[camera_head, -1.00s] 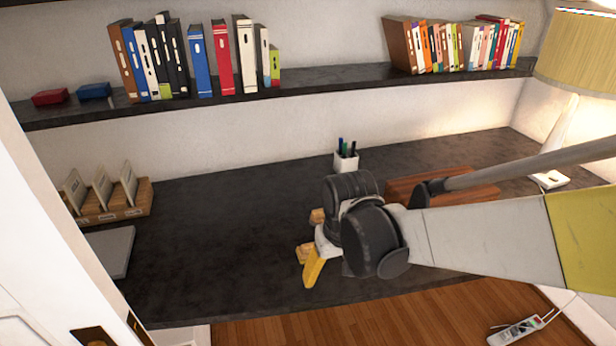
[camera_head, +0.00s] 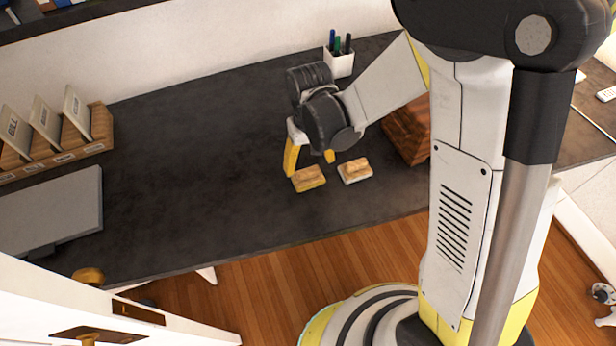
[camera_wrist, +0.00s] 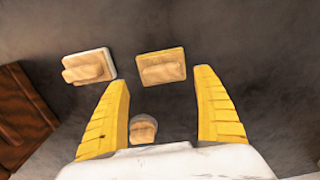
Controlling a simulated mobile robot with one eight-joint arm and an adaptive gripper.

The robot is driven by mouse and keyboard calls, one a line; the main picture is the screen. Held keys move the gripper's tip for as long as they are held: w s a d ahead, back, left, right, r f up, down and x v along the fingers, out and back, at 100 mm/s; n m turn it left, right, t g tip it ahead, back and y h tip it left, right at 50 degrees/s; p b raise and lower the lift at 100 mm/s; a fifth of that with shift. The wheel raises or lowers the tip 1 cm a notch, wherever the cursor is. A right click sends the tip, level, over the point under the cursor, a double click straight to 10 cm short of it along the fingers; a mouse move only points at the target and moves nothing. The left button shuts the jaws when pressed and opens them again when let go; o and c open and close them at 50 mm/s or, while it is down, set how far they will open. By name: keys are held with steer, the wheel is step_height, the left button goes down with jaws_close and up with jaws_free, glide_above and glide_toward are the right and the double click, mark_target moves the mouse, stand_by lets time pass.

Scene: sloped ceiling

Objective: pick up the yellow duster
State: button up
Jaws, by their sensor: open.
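The yellow duster (camera_head: 309,179), a wooden block on a yellow base, lies on the dark desk (camera_head: 200,165). It also shows in the wrist view (camera_wrist: 162,66), just beyond the fingertips. A similar duster with a white base (camera_head: 355,171) lies to its right; in the wrist view it is at upper left (camera_wrist: 88,67). My gripper (camera_head: 310,165) has yellow fingers spread apart and empty. It points down beside the yellow duster, on its far side. A third small wooden-topped block (camera_wrist: 143,129) shows between the fingers in the wrist view; the gripper hides it in the head view.
A reddish-brown wooden box (camera_head: 405,135) stands right of the dusters. A white pen cup (camera_head: 339,60) is behind my gripper. A wooden file holder (camera_head: 60,150) and a grey flat item (camera_head: 50,210) are at left. The desk between is clear.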

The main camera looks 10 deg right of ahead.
mark_target(307, 169)
steer(key=f, duration=0.1)
steer(key=f+b, duration=0.1)
steer(key=f, duration=0.1)
steer(key=f+b, duration=0.1)
steer(key=f, duration=0.1)
steer(key=shift+w+a, duration=0.2)
steer(key=shift+a, duration=0.05)
steer(key=shift+r, duration=0.1)
steer(key=c, duration=1.3)
steer(key=shift+r, duration=0.55)
steer(key=r+p, duration=0.1)
steer(key=r, duration=0.1)
steer(key=r+p, duration=0.1)
steer(key=r, duration=0.1)
steer(key=shift+s+d, duration=0.15)
steer(key=shift+d, duration=0.25)
steer(key=s+d+r+p, duration=0.3)
steer(key=d+r, duration=0.3)
steer(key=d, duration=0.4)
steer(key=shift+s+d+p, duration=0.15)
steer(key=shift+s+p, duration=0.1)
steer(key=shift+p, duration=0.05)
